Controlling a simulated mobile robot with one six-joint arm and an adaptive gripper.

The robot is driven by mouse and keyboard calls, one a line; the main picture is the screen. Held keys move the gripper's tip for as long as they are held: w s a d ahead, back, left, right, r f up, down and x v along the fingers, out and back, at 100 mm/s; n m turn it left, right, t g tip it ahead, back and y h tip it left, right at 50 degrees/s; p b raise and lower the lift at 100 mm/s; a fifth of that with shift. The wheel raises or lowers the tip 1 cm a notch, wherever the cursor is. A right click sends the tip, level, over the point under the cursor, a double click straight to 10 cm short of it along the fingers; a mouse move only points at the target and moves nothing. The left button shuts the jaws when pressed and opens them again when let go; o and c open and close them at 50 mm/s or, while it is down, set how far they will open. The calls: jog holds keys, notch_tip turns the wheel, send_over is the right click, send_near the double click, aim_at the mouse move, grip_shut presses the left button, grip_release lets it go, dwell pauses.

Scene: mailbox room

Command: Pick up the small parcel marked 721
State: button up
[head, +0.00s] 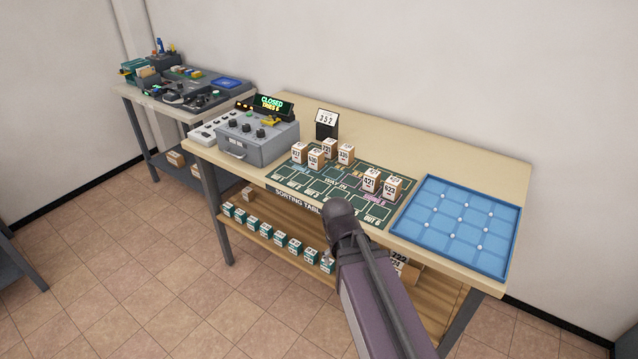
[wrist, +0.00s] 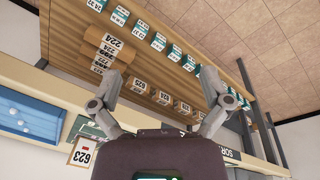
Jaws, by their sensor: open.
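Several small numbered parcels stand on the green sorting mat (head: 322,190) in the head view. The front right ones read about 421 or 721 (head: 371,181) and 623 (head: 393,188); a back one (head: 329,148) has a label too small to read surely. I cannot tell for certain which is 721. In the wrist view the 623 parcel (wrist: 83,153) shows at the lower left, outside the jaws. My gripper (wrist: 162,98) is open and empty, its fingers wide apart over the lower shelf's view. In the head view my arm hides it.
The lower shelf (wrist: 150,62) holds several boxes, including a brown one marked 224 (wrist: 110,44) and teal ones (wrist: 158,41). A blue tray (head: 408,226) lies right of the mat. A grey control box (head: 258,145) and a 352 sign (head: 327,122) stand behind and left.

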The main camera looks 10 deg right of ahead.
jog(key=shift+s+d+f+n+g+y, duration=0.1)
jog(key=shift+s+d+n+g+y, duration=0.25)
jog(key=shift+s+d+y, duration=0.65)
jog(key=shift+s+d+h, duration=0.1)
jog(key=shift+d+h, duration=0.2)
jog(key=shift+d, duration=0.05)
jog(key=shift+c, duration=0.3)
